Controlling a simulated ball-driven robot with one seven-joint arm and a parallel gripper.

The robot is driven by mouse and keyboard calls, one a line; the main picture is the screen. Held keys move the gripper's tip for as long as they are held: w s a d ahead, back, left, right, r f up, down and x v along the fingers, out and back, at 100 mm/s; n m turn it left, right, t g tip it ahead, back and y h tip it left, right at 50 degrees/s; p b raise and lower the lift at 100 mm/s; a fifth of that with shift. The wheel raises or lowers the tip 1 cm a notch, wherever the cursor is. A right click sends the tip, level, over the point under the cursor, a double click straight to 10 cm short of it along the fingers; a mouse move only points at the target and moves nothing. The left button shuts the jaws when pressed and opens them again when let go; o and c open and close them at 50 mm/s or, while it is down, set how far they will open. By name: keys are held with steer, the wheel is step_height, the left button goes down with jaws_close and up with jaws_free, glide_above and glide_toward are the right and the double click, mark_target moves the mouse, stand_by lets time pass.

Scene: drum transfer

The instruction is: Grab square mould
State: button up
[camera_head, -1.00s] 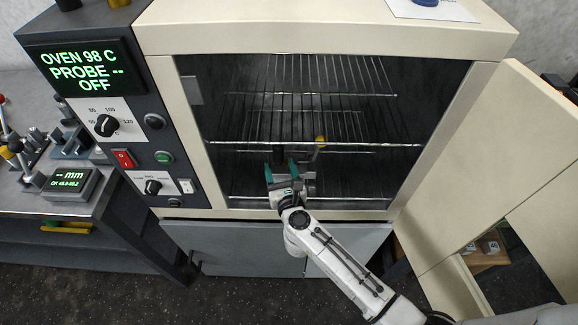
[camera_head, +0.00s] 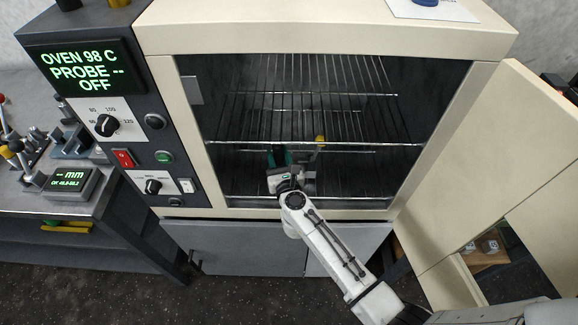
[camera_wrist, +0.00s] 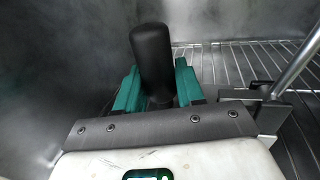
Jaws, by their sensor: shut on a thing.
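The mould, mostly hidden behind my gripper, is on the lower wire shelf inside the open oven. Its upright black handle (camera_wrist: 152,62) shows in the wrist view. A grey metal bracket (camera_wrist: 268,112) and a slanted metal rod (camera_wrist: 298,62) show to the right of it. In the head view a yellow tip (camera_head: 320,140) stands up beside the gripper. My gripper (camera_head: 280,156) reaches into the oven; its green fingers (camera_wrist: 155,90) are shut on the black handle, one on each side. I cannot tell the mould's square outline.
Wire shelves (camera_head: 310,102) run across the oven above the gripper. The cream oven door (camera_head: 490,170) stands open on the right. The control panel (camera_head: 105,110) reads 98 C and OFF. A bench with a gauge (camera_head: 70,182) is at the left.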

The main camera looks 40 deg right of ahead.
jaws_close()
steer(key=shift+r, duration=0.15)
stand_by(0.4)
